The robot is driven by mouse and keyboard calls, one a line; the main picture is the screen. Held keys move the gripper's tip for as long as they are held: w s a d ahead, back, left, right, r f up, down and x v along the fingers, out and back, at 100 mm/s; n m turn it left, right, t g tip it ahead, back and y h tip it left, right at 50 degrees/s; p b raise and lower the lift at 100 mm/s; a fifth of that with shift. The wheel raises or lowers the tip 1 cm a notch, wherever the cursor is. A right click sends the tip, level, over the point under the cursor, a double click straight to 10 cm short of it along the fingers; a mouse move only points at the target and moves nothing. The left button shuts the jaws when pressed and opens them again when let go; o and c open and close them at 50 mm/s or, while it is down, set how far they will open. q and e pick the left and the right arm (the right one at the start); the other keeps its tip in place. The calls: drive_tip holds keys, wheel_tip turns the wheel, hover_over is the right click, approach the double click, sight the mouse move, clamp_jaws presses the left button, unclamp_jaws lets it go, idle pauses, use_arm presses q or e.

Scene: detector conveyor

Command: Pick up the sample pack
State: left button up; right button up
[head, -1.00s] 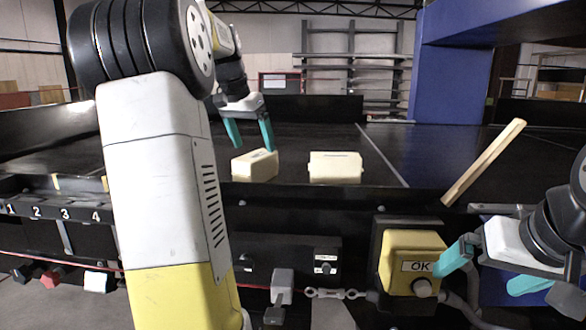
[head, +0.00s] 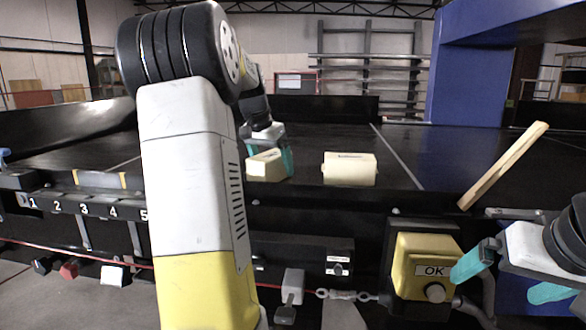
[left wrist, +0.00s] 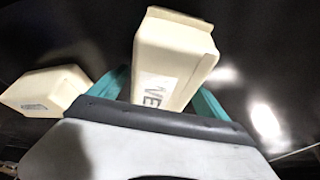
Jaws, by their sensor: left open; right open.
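Two cream box-shaped packs lie on the black conveyor in the head view. The left pack (head: 265,167) is at my left gripper (head: 268,158), whose teal fingers are open on either side of it. In the left wrist view this pack (left wrist: 172,62), with partly hidden dark lettering, stands between the teal fingers (left wrist: 160,96). The right pack (head: 349,169) lies apart to the right; it also shows in the left wrist view (left wrist: 42,92). Which one is the sample pack I cannot tell. My right gripper (head: 495,285) is open and empty near the OK box.
A yellow box with an OK label (head: 425,262) is on the conveyor's front. A wooden bar (head: 505,165) leans up at the right. Numbered slots (head: 85,208) run along the left front. A blue frame (head: 468,85) stands behind at right.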

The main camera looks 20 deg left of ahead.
use_arm(q)
drive_tip(key=shift+f, duration=0.2)
idle(0.6)
drive_tip(key=c, duration=1.8)
clamp_jaws()
drive_tip(key=shift+r, duration=0.15)
